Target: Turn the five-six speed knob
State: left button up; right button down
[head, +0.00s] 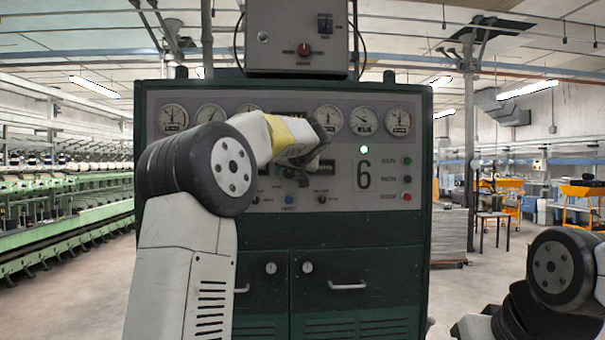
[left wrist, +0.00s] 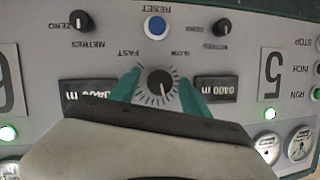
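The speed knob (left wrist: 160,83) is a black round knob with a white pointer line. In the left wrist view, which is upside down, it sits in a ring of tick marks between the words FAST and SLOW, between the large 5 and 6. My left gripper (left wrist: 159,77) has two teal fingers, apart, one on each side of the knob; I see a gap on both sides, though contact is hard to judge. In the head view my left gripper (head: 303,165) is in front of the panel and hides the knob. My right gripper is out of view.
The green cabinet (head: 355,285) carries the grey panel with gauges. Close to the knob are a blue RESET button (left wrist: 155,27), a METRES knob (left wrist: 79,20), another small knob (left wrist: 222,27) and two counters. Coloured buttons (head: 407,178) are at the panel's right.

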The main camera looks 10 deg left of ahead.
pick_arm(q)
jog(key=v, duration=0.7)
jog(key=shift+s+d, duration=0.2)
jog(key=shift+s, duration=0.15)
jog(key=shift+r, duration=0.1)
jog(key=s+d+f+m+g+h, duration=0.1)
jog(key=s+d+f+g+h, duration=0.1)
jog(key=s+f, duration=1.3)
jog(key=s+d+f+m+g+h, duration=0.1)
jog(key=s+f+g+h, duration=0.3)
jog(key=s+f, duration=1)
jog(key=s+d+h, duration=0.1)
jog(key=s+h, duration=0.1)
jog(key=s, duration=0.6)
jog(key=shift+s+d+f+m, duration=0.25)
jog(key=shift+s+f+m, duration=0.1)
jog(key=shift+m, duration=0.05)
dwell(0.8)
